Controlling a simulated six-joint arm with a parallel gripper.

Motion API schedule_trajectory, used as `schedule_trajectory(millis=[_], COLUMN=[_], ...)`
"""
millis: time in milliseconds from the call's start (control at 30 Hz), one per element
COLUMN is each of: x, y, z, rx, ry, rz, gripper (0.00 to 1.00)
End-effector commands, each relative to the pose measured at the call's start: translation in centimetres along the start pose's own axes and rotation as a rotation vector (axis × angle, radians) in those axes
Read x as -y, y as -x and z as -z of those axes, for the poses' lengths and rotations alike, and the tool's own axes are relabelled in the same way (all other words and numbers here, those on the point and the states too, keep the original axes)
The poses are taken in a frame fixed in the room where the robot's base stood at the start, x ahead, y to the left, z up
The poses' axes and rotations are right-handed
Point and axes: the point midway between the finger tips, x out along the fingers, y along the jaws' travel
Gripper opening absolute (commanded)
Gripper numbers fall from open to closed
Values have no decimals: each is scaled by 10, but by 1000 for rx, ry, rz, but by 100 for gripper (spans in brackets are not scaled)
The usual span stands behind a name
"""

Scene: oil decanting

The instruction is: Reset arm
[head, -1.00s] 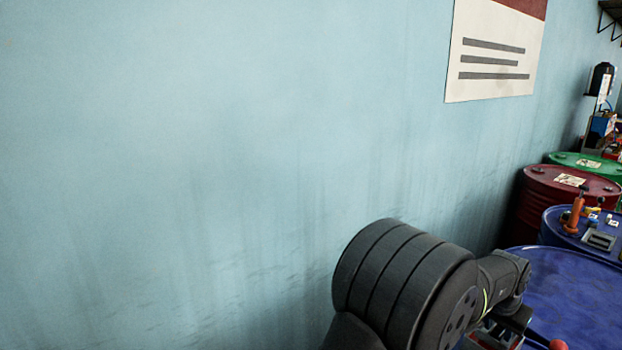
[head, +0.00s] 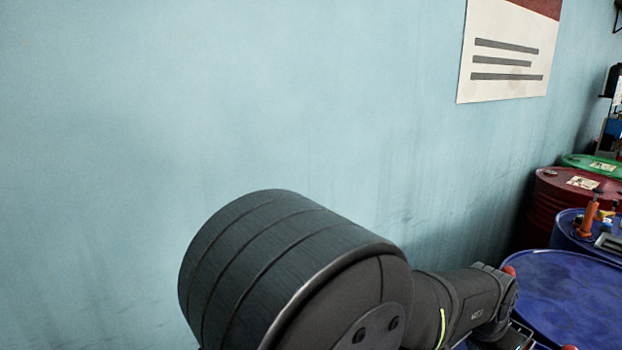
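My dark grey arm fills the lower middle of the head view, with its large round joint nearest and a narrower link reaching right toward the blue drum (head: 567,285). The end of the arm is low, by the drum's near left edge. My gripper's fingers cannot be made out; they are hidden behind the arm or below the picture's edge. A small red tip shows just beyond the link, and another at the bottom edge; I cannot tell what they belong to.
A pale blue wall (head: 250,110) with a poster (head: 508,62) stands close on the left. At right, a dark red drum (head: 545,205) and a green drum (head: 600,163) stand farther back. An orange-handled tool (head: 588,218) stands upright on another blue drum (head: 564,228).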

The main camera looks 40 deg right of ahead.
Motion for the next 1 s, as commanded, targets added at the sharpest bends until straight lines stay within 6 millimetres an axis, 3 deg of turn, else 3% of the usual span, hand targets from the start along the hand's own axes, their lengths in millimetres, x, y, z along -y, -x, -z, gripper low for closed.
schedule_trajectory(millis=[267,633,700,1000], x=[0,-68,-50,-1], y=[19,1,-10,-46], z=[-44,-30,-28,-22], rx=[-2,2,4,3], ry=[0,-6,6,5], rz=[0,-2,1,1], gripper=[32,32,32,32])
